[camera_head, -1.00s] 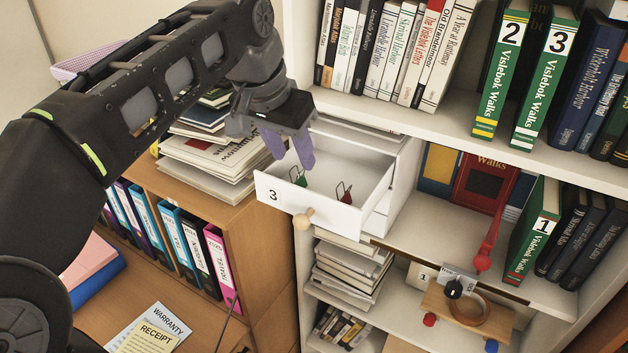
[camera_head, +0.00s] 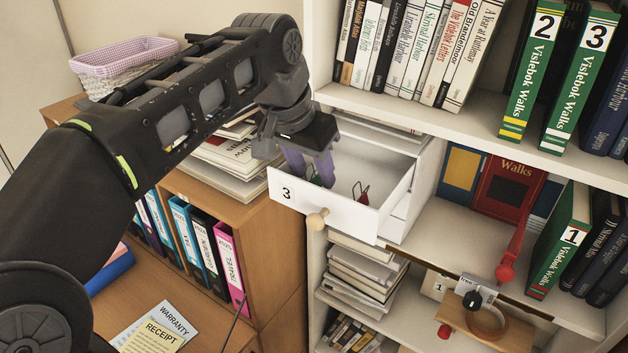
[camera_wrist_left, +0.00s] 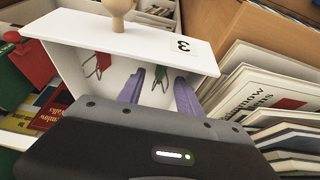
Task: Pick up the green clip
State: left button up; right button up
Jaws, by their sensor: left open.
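The green clip (camera_head: 314,178) is in the open white drawer (camera_head: 350,219) marked 3, partly hidden by my fingers in the head view. In the left wrist view the green clip (camera_wrist_left: 162,74), with its wire handles, shows between my two purple fingertips. My left gripper (camera_head: 311,174) is open, pointing down into the drawer, with its fingers on either side of the clip. I cannot tell whether they touch it. My right gripper is not in view.
A red clip (camera_head: 362,195) lies in the same drawer, to the right; it also shows in the left wrist view (camera_wrist_left: 98,64). The drawer walls and front with its wooden knob (camera_head: 317,219) surround the gripper closely. A shelf of books (camera_head: 420,50) is above right.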

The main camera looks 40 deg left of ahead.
pick_arm(q)
jog(key=shift+w, duration=0.1)
dwell(0.3)
grip_shut()
dwell(0.4)
